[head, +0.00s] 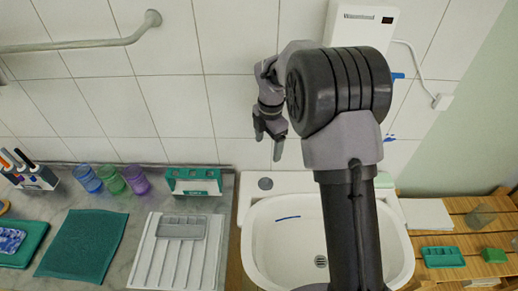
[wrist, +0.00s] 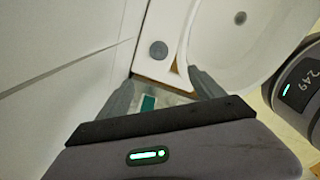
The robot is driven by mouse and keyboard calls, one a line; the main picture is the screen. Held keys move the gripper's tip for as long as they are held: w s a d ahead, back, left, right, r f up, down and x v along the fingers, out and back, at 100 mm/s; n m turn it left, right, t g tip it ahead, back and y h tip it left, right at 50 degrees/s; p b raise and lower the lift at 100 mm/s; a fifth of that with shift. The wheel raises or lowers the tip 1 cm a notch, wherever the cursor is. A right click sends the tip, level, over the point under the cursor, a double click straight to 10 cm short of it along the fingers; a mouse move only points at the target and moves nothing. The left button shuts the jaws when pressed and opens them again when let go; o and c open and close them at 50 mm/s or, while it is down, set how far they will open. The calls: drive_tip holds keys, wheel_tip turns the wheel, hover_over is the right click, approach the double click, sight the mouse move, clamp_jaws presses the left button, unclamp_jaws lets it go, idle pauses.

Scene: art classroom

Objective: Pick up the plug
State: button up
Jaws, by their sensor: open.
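The plug (head: 265,183) looks like a small dark grey disc. It lies flat on the white ledge at the back left corner of the sink (head: 250,226). In the wrist view the plug (wrist: 158,50) shows beyond my fingertips, with nothing covering it. My gripper (head: 268,142) hangs above and behind the plug, near the tiled wall, in the head view. In the wrist view my gripper (wrist: 160,84) has its two fingers spread apart with nothing between them. It does not touch the plug.
Left of the sink are a green-and-white holder (head: 194,181), several coloured cups (head: 111,180) and a white draining tray (head: 172,262). A wall rail (head: 90,44) is at upper left. A white wall unit (head: 362,25) is behind my arm. A wooden slatted surface (head: 450,240) is right.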

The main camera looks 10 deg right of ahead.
wheel_tip(320, 180, down, 3)
drive_tip(key=w+n, duration=0.1)
drive_tip(key=n, duration=0.1)
drive_tip(key=b, duration=0.4)
hover_over(266, 179)
wheel_tip(266, 179, down, 11)
drive_tip(key=shift+s+d, duration=0.1)
drive_tip(key=shift+d, duration=0.05)
wheel_tip(266, 179, down, 6)
drive_tip(key=shift+f+b, duration=0.1)
drive_tip(key=shift+b, duration=0.9)
drive_tip(key=shift+c, duration=0.8)
drive_tip(key=shift+r, duration=0.2)
drive_tip(key=c, duration=1.3)
